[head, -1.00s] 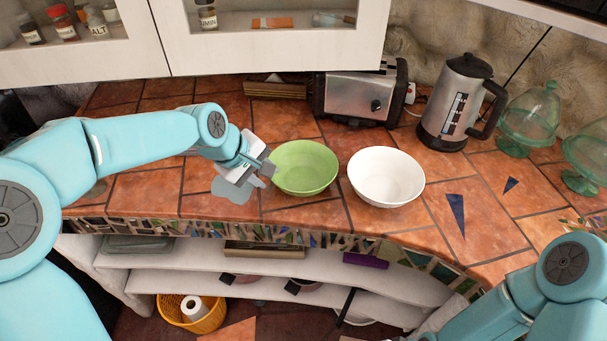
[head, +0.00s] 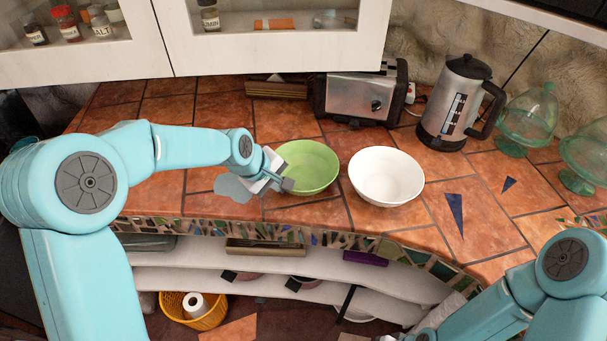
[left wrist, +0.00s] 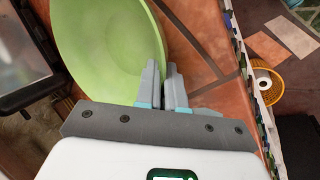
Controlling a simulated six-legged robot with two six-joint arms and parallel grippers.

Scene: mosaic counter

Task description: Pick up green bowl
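The green bowl (head: 312,165) stands upright on the tiled counter, left of the white bowl (head: 386,178). My left gripper (head: 284,184) is at the green bowl's near-left rim and covers part of it. In the left wrist view the green bowl (left wrist: 95,45) fills the upper left. The fingers of my left gripper (left wrist: 163,75) are close together there, with the thin rim running between them. The bowl still appears to rest on the counter. My right arm shows at the lower right of the head view, but its fingers are out of the picture.
The toaster (head: 361,95) and kettle (head: 461,102) stand behind the bowls. Green glass stands (head: 527,122) are at the right. The mosaic front edge (head: 290,232) runs close below the bowls. The counter left of my left gripper is clear.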

